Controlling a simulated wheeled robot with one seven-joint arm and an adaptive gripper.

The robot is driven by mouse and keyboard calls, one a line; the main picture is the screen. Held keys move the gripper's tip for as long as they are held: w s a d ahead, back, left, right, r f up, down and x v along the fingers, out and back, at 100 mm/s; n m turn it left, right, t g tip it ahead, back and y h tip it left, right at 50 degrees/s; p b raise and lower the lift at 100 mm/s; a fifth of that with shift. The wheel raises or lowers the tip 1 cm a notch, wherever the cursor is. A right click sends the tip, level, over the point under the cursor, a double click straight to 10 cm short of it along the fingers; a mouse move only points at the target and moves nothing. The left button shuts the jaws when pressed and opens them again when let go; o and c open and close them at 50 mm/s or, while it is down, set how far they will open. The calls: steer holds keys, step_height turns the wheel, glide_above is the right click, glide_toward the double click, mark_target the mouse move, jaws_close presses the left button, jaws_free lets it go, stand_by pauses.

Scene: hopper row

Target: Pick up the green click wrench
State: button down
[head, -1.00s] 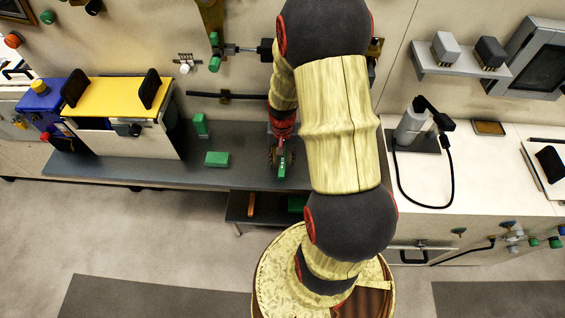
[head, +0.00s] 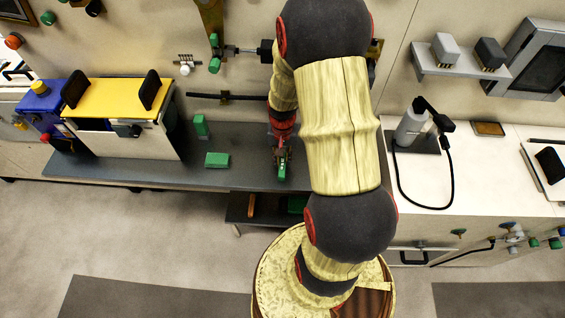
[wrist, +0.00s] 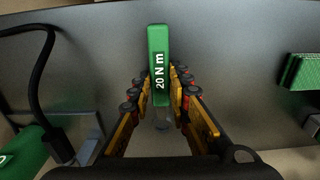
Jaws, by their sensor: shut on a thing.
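The green click wrench (wrist: 159,60), marked "20 N m", lies pointing away from me over the grey bench in the wrist view. It also shows in the head view (head: 282,173), near the bench's front edge. My gripper (wrist: 161,92) is shut on it, with the fingers on both sides of its near part. In the head view my gripper (head: 281,157) is small and partly merges with the wrench. I cannot tell whether the wrench still touches the bench.
A yellow-topped machine (head: 118,97) stands farther left. A black cable (wrist: 38,85) runs at the left of the wrist view. A shelf below holds an orange item (head: 251,205).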

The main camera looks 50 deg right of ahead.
mark_target(282, 160)
steer(key=shift+r, duration=0.55)
step_height(282, 160, up, 3)
steer(key=shift+f+p, duration=0.2)
steer(key=shift+p, duration=0.6)
steer(key=s+r+p, duration=0.1)
steer(key=s+r, duration=0.3)
steer(key=s, duration=0.3)
steer(key=s+a+r+p, duration=0.1)
steer(key=s+r+p, duration=0.1)
steer(key=s+r, duration=0.3)
steer(key=shift+s+r, duration=0.15)
steer(key=shift+s, duration=0.85)
steer(key=c, duration=2.3)
jaws_free()
jaws_close()
